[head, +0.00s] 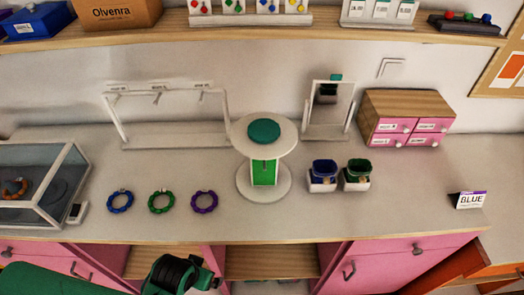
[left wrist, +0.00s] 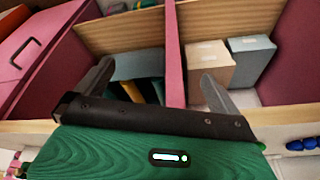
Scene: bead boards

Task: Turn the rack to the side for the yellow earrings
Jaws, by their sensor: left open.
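The rack (head: 264,172) stands upright at the middle of the counter. It has a round white base and top, a teal disc on top, and a green panel facing me. Its other sides are hidden, and no yellow earrings show on the visible side. Small coloured earrings on cards (head: 250,8), including yellow ones, stand on the wall shelf. My left gripper (head: 198,274) is below the counter's front edge, well apart from the rack. In the left wrist view, its jaws (left wrist: 157,72) are spread and empty before open compartments. My right gripper is out of view.
Blue, green and purple bead rings (head: 161,202) lie left of the rack. Two dark cups (head: 323,174) stand close on its right, with a mirror (head: 329,105) behind. A white hanger frame (head: 120,120) and glass case (head: 45,185) are left. The right counter holds a BLUE card (head: 468,199).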

